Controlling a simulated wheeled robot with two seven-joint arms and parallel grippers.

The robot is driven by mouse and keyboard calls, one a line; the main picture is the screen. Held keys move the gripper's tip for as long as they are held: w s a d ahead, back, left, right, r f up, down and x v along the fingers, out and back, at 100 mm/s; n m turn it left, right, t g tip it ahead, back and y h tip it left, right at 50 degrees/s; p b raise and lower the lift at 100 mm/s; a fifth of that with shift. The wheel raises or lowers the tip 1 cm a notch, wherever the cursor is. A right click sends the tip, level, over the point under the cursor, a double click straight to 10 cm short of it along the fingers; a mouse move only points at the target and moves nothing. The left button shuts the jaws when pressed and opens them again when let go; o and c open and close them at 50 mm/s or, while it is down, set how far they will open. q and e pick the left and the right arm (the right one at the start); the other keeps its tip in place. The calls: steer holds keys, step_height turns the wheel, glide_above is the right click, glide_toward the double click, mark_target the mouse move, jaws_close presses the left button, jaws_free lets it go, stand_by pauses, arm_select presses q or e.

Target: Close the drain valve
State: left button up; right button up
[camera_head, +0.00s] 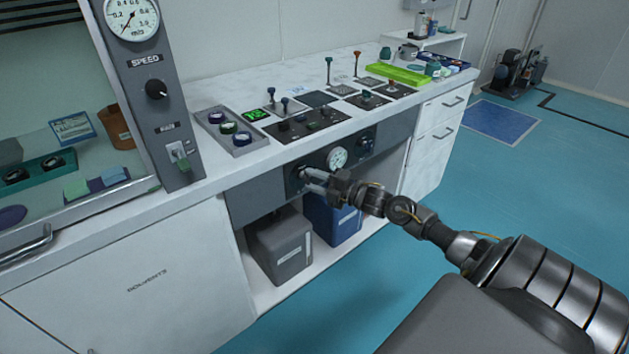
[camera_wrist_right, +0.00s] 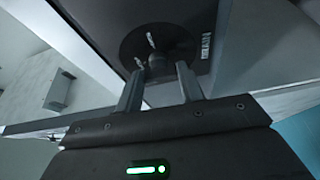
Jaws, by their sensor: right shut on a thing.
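The drain valve (camera_head: 299,172) is a dark round fitting on the grey front panel below the worktop, left of a white gauge. My right gripper (camera_head: 308,178) reaches it from the front right, its fingers at the valve's handle. In the right wrist view, the valve's black round plate (camera_wrist_right: 135,40) lies straight ahead with small light marks on it. My two fingers (camera_wrist_right: 158,75) stand either side of the small dark handle (camera_wrist_right: 157,62) at its middle, shut on it. The fingertips partly hide the handle, and its exact angle is hard to tell. My left gripper is not in view.
The gauge (camera_head: 337,158) and a dark knob (camera_head: 366,143) sit right of the valve on the panel. A grey canister (camera_head: 279,246) and a blue one (camera_head: 333,221) stand on the shelf below. The floor (camera_head: 480,190) at the right is mostly clear.

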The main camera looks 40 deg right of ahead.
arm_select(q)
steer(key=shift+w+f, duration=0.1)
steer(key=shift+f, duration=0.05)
arm_select(e)
steer(key=shift+n, duration=0.3)
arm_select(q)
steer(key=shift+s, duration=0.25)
arm_select(e)
steer(key=o, duration=1)
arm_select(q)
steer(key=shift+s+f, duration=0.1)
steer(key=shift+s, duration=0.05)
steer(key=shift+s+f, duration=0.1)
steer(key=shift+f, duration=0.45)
arm_select(e)
steer(key=v, duration=1)
steer(key=shift+s, duration=0.4)
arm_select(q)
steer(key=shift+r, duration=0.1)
arm_select(e)
steer(key=shift+d+r, duration=0.1)
steer(key=shift+d, duration=0.05)
